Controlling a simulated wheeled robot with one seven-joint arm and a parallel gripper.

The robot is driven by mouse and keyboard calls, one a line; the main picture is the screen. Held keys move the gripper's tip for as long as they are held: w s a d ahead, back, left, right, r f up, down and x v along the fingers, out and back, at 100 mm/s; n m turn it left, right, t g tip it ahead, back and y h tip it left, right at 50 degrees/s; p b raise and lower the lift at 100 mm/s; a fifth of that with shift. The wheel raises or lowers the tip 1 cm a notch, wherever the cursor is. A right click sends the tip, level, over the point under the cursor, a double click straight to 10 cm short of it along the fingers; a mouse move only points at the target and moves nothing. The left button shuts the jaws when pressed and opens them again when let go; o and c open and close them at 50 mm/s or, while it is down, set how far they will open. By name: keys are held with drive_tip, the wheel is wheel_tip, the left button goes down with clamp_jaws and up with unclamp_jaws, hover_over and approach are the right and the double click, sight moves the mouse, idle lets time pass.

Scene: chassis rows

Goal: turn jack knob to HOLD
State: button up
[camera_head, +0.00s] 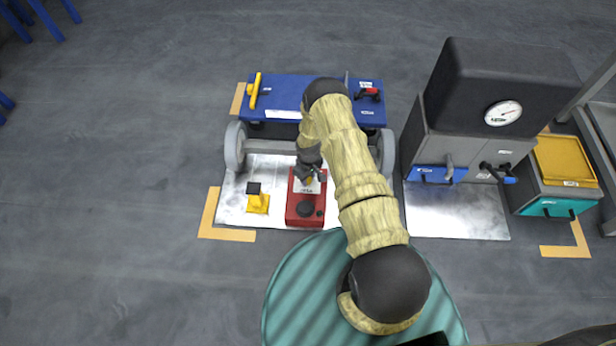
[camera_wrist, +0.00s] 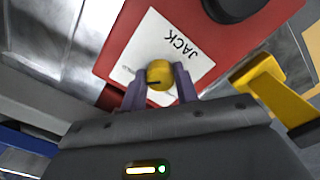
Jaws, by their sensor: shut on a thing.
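The red jack unit (camera_head: 305,212) stands on a pale floor plate in front of the blue chassis. Its white label reading JACK (camera_wrist: 178,42) shows in the wrist view. The yellow jack knob (camera_wrist: 160,75) sits at the label's edge, with a dark mark on its face. My gripper (camera_wrist: 160,82) is shut on the knob, one finger on each side. In the head view my gripper (camera_head: 310,175) is over the rear part of the red unit and mostly hides the knob. No HOLD marking is readable.
A yellow stand with a black top (camera_head: 257,198) is left of the jack. The blue chassis (camera_head: 290,93) with grey wheels lies behind. A grey machine with a gauge (camera_head: 503,113) and a teal box with a yellow lid (camera_head: 565,161) stand right.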

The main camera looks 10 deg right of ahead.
drive_tip(key=o, duration=1)
wheel_tip(320, 180, up, 17)
drive_tip(key=p, duration=0.7)
drive_tip(key=shift+r, duration=0.2)
drive_tip(key=shift+r, duration=0.1)
